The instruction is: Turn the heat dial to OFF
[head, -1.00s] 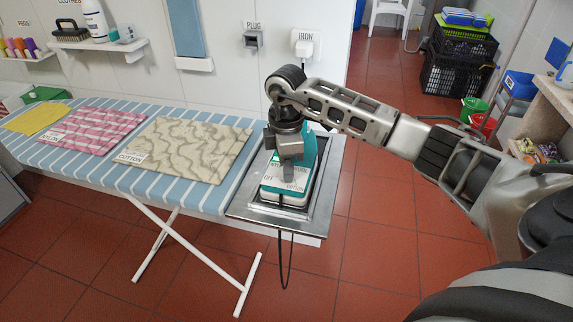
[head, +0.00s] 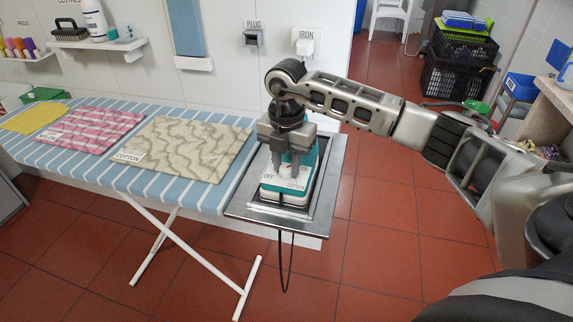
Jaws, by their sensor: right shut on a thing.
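The teal and white iron (head: 309,161) rests on a metal tray (head: 332,170) at the right end of the ironing board. The white plate on top of it carries printed heat labels; OFF is readable at its left and COTTON at its lower right. My right gripper (head: 285,171) points down over this plate, with its fingers shut on the heat dial. The dial itself is hidden by the fingers, so I cannot read where it points. My left gripper is not in view.
The striped ironing board (head: 226,192) holds a beige cotton cloth (head: 190,146), a pink cloth (head: 90,131) and a yellow cloth (head: 36,118). A black cord (head: 281,262) hangs below the tray. A plug holder (head: 253,39) and an iron socket (head: 307,46) are on the wall.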

